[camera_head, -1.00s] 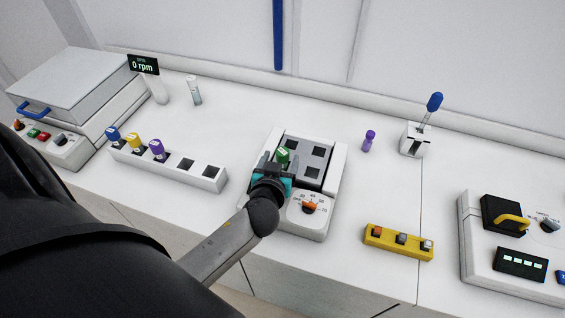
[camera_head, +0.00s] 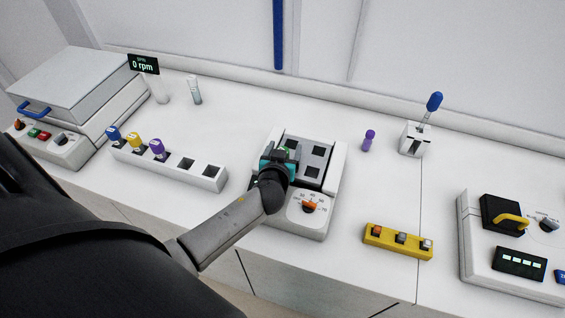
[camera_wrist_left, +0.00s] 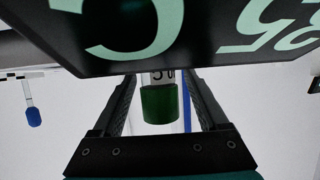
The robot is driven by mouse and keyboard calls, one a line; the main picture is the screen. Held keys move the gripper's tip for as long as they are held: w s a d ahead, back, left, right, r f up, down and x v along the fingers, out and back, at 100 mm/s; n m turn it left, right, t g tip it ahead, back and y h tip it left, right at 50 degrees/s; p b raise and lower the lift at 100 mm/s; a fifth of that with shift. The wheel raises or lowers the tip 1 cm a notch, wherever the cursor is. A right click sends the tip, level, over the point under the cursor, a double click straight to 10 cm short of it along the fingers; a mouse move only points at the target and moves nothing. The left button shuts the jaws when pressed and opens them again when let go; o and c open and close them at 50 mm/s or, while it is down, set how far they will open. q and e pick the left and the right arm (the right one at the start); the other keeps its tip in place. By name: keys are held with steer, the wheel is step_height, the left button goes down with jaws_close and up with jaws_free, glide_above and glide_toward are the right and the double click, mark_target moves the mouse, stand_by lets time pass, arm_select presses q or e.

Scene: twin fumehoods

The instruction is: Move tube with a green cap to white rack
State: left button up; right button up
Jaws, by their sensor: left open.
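The tube with the green cap (camera_head: 285,150) stands in a slot of the grey block on the white heater device (camera_head: 316,222), mostly hidden by my gripper in the head view. In the left wrist view the green cap (camera_wrist_left: 160,104) shows between the two fingers, with gaps on both sides. My left gripper (camera_head: 281,158) is open around the cap. The white rack (camera_head: 205,175) lies left of the heater, with blue-, yellow- and purple-capped tubes in its left slots and two empty slots at its right. My right gripper is not in view.
A yellow rack (camera_head: 398,242) lies front right, beside another device (camera_head: 520,250). A centrifuge-like box (camera_head: 75,90) with a 0 rpm display (camera_head: 144,64) is at left.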

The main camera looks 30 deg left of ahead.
arm_select(q)
jaws_close()
stand_by(0.4)
steer(key=shift+r, duration=0.1)
